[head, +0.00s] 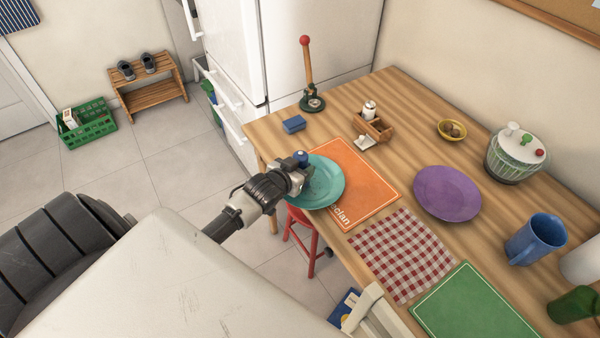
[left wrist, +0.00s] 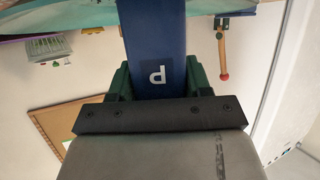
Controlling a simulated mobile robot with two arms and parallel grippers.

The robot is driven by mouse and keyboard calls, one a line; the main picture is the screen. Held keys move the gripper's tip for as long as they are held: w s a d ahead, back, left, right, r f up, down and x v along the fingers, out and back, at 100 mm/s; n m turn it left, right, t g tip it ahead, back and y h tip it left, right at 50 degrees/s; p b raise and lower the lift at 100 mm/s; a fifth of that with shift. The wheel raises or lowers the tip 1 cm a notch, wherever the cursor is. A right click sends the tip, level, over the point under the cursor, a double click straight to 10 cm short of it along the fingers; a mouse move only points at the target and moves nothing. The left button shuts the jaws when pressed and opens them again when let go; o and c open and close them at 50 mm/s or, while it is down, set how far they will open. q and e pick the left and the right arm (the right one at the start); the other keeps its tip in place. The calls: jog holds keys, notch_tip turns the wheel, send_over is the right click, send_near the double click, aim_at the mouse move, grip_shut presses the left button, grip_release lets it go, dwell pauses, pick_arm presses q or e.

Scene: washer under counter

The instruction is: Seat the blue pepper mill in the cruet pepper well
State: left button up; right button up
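The blue pepper mill (head: 301,156) is in my left gripper (head: 298,172), above the left edge of the teal plate. In the left wrist view the mill (left wrist: 155,35) carries a white P, and the green fingers (left wrist: 156,80) close on both its sides. The wooden cruet (head: 377,130) stands farther back on the table, up and to the right of the gripper. The inside of the pepper well is too small to make out. My right gripper is not in view.
The teal plate (head: 325,188) lies on an orange placemat (head: 368,187).

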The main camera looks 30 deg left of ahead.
pick_arm(q)
jog(key=c, duration=0.5)
jog(key=shift+c, duration=0.2)
jog(key=shift+r, duration=0.15)
